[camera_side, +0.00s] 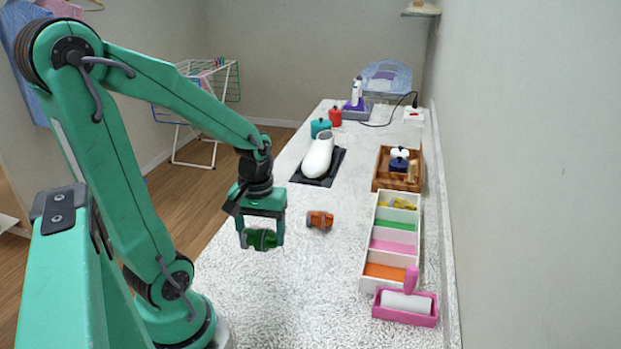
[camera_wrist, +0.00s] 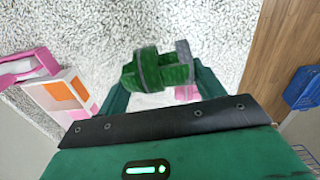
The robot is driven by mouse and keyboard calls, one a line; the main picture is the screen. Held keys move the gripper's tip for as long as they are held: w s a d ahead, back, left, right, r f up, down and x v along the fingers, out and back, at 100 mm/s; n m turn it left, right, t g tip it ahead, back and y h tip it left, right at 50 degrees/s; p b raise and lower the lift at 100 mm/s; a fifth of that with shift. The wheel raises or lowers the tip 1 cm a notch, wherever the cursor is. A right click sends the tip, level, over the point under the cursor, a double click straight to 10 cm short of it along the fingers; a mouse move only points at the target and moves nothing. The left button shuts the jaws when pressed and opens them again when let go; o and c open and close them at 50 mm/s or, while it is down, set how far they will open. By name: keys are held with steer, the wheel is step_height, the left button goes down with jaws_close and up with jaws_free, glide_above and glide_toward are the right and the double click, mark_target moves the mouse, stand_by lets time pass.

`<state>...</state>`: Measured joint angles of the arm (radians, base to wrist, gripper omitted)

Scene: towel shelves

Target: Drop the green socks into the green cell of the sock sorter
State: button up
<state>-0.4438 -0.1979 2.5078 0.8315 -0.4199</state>
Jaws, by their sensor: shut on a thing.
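The rolled green socks (camera_side: 260,239) hang between the fingers of my gripper (camera_side: 263,243), which is shut on them above the counter. In the wrist view the green socks (camera_wrist: 155,70) show a darker band and sit between both fingers. The white sock sorter (camera_side: 364,262) stands to the right of my gripper, apart from it. Its green cell (camera_side: 396,226) has a bare green floor and lies between the yellow cell and the pink cell. The yellow cell holds yellow socks (camera_side: 399,203). The pink cell (camera_side: 393,247) and orange cell (camera_side: 385,271) look empty.
A pink tray with a lint roller (camera_side: 405,305) adjoins the sorter's front. A wooden box (camera_side: 383,183) stands behind the sorter. A white shoe form (camera_side: 318,156) stands on a dark mat further back.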

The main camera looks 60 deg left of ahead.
steer(key=w+a+r, duration=0.1)
steer(key=w+r, duration=0.1)
steer(key=w, duration=0.8)
steer(key=w+a+r, duration=0.2)
steer(key=w+r, duration=0.1)
steer(key=w, duration=0.7)
steer(key=w+d, duration=0.2)
steer(key=w, duration=0.7)
steer(key=w+d+f, duration=0.1)
steer(key=w+d, duration=0.2)
steer(key=w, duration=0.6)
steer(key=shift+w+d+f, duration=0.2)
steer(key=shift+w+f, duration=0.1)
steer(key=shift+f, duration=0.1)
steer(key=shift+f, duration=2.9)
steer(key=o, duration=1)
steer(key=shift+o, duration=0.2)
steer(key=shift+r, duration=0.1)
